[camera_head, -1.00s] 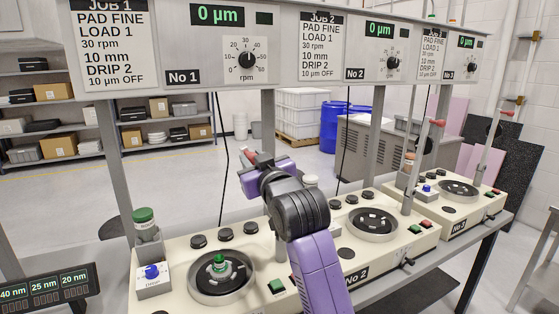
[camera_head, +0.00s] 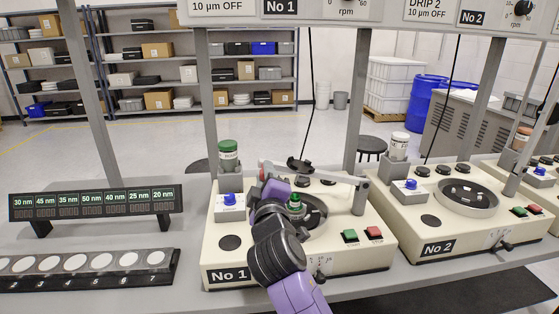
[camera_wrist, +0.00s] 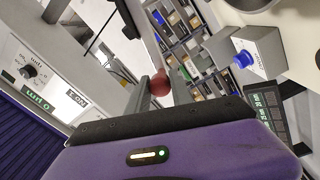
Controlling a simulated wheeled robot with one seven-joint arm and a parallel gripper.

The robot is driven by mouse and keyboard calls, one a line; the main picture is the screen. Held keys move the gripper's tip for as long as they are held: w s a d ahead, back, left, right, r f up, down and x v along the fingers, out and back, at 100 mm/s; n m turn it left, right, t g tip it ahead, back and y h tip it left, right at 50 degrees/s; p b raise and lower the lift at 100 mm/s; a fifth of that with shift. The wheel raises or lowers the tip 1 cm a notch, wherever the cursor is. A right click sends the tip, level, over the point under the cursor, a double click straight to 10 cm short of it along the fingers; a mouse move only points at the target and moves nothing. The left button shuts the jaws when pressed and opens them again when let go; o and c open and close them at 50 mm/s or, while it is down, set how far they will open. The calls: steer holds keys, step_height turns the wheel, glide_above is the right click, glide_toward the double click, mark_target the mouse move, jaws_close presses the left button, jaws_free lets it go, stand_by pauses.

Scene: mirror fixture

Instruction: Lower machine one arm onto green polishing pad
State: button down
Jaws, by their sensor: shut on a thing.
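Machine one (camera_head: 235,272), the cream unit marked No 1, stands at the centre of the head view. Its grey arm (camera_head: 325,174) runs nearly level from the post at right, over the back of the round platen (camera_head: 316,217). A small green-topped piece (camera_head: 295,201) sits on the platen. I cannot tell whether the arm touches it. My gripper (camera_head: 265,175) is at the arm's left end, above the platen's left side. In the wrist view my gripper (camera_wrist: 160,88) is shut on the arm's red knob (camera_wrist: 160,82). My wrist hides part of the platen.
Green and red buttons (camera_head: 361,235) are on the front right. Machine two (camera_head: 440,246) stands to the right. A display (camera_head: 95,202) and a sample rack (camera_head: 90,264) are at left.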

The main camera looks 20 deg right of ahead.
step_height(320, 180, down, 8)
steer(key=a+n+b, duration=0.1)
steer(key=n+b, duration=0.1)
steer(key=n, duration=0.1)
steer(key=shift+w+b, duration=0.2)
steer(key=shift+b, duration=0.15)
steer(key=c, duration=1.1)
jaws_free()
steer(key=shift+c, duration=0.2)
steer(key=shift+f, duration=0.1)
steer(key=shift+s, duration=0.1)
steer(key=v, duration=0.7)
steer(key=shift+s, duration=0.35)
steer(key=shift+a, duration=0.1)
